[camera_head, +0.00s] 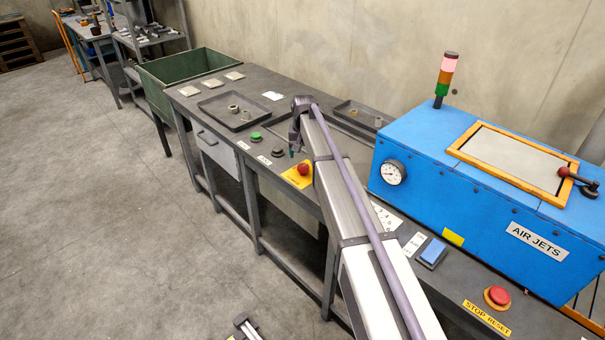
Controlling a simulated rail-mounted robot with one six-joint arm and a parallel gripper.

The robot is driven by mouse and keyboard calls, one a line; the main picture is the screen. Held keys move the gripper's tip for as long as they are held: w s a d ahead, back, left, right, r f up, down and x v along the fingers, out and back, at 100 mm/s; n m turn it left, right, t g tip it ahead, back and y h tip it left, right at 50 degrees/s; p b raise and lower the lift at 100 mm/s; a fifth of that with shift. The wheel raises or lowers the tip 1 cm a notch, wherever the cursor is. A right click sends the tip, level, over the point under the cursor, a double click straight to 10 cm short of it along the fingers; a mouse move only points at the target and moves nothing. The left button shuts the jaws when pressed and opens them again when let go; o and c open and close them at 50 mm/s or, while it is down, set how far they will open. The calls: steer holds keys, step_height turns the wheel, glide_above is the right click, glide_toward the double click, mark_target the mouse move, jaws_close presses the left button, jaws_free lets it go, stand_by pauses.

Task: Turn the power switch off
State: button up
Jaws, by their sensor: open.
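A blue rocker-like switch (433,251) on a dark base sits on the bench in front of the blue machine. A small white label (414,243) lies beside it, its print too small to read, so I cannot tell for sure that this is the power switch. Its on or off position is also unclear. My arm reaches up and left across the bench, passing left of the blue switch. My gripper (294,143) is the small dark end beyond the arm's far tip, above the bench near the round buttons and well apart from the blue switch. It looks empty; its fingers are hard to make out.
The blue AIR JETS machine (460,175) stands behind the switch with a gauge and lever. A red STOP RESET button (498,295) is at right. A red button on yellow (303,169), a green button (256,137) and a parts tray (236,110) lie farther left.

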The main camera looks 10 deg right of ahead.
mark_target(303, 166)
step_height(303, 166, down, 6)
steer(key=b, duration=0.4)
steer(key=shift+r, duration=0.15)
steer(key=shift+c, duration=0.5)
steer(key=shift+a, duration=0.1)
steer(key=c, duration=0.8)
